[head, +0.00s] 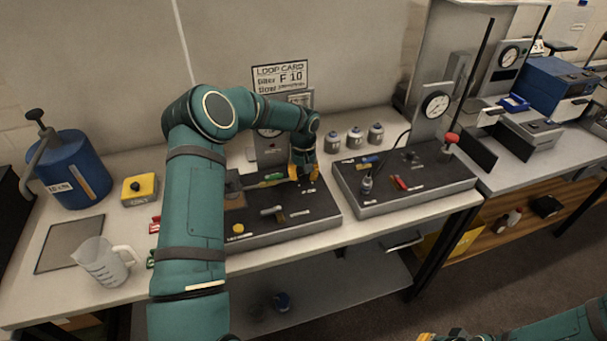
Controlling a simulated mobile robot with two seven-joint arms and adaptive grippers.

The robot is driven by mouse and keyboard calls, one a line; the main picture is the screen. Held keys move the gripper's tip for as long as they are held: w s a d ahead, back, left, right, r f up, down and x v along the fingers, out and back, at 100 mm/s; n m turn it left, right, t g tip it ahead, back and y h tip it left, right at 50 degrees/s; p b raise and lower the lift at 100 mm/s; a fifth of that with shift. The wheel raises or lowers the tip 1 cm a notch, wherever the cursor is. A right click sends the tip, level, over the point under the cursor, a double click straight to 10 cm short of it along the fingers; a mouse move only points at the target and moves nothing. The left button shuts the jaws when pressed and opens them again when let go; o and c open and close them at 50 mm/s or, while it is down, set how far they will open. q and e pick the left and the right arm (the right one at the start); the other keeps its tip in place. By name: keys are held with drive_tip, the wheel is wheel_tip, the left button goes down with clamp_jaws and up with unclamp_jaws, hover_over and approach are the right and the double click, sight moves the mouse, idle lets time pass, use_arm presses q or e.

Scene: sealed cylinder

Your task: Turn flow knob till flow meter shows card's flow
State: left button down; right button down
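My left gripper (303,176) points down over the back right part of the dark board (290,222) in front of that panel. Its fingers hide what is beneath them, and I cannot make out the flow knob there. My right gripper (430,337) shows only as a sliver at the bottom edge, away from the bench.
A second board (440,180) with a dial (435,104) stands to the right. A blue tank (70,170), a yellow box (139,189) and a clear jug (101,262) are on the left.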

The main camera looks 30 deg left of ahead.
use_arm(q)
drive_tip(key=shift+m, duration=0.4)
drive_tip(key=m, duration=0.2)
drive_tip(key=shift+m, duration=0.3)
drive_tip(key=m, duration=0.3)
drive_tip(key=shift+m, duration=0.4)
drive_tip(key=m, duration=0.4)
drive_tip(key=shift+m, duration=2)
drive_tip(key=c, duration=0.6)
unclamp_jaws()
drive_tip(key=shift+r, duration=0.1)
